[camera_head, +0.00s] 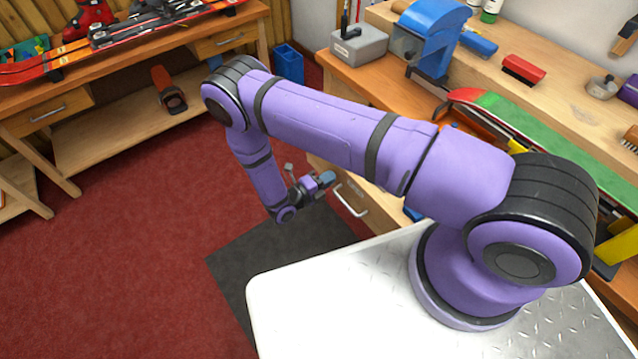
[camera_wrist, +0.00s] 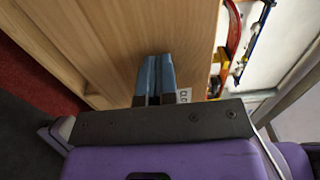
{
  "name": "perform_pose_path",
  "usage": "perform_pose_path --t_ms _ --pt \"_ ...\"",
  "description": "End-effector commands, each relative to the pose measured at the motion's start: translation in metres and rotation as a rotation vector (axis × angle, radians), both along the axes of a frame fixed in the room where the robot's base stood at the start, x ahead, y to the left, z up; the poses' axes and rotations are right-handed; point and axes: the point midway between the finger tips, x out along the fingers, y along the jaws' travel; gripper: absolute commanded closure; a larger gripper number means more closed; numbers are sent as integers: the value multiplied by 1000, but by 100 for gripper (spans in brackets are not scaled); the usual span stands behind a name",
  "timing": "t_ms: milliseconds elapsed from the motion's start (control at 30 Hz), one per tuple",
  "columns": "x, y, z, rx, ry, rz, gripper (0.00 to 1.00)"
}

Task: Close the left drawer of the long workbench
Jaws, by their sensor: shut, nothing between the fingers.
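The long workbench (camera_head: 375,85) runs along the right side of the head view. Its left drawer (camera_head: 335,180) shows as a wooden front with a metal bar handle (camera_head: 351,201), partly hidden by my arm. How far it stands out is hard to tell in the head view. My gripper (camera_head: 328,179) is just in front of this drawer front, near the handle. In the wrist view its blue fingers (camera_wrist: 154,68) are together, with nothing between them, against a background of wooden panel (camera_wrist: 150,25). Contact cannot be told.
Red and blue items (camera_wrist: 235,50) lie right of the panel in the wrist view. Another bench (camera_head: 140,60) with skis (camera_head: 150,28) stands at the back left. A blue bin (camera_head: 289,64) is on the floor. The red floor (camera_head: 130,230) at left is clear.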

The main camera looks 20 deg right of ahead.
Motion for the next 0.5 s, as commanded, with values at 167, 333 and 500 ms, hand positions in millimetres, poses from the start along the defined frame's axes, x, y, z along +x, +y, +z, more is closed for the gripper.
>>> perform_pose_path --t_ms 167,333,500 --pt "1 -5 0 0 0 0 100" --pt "1 -5 0 0 0 0 100" --pt "2 -6 0 0 0 0 100"
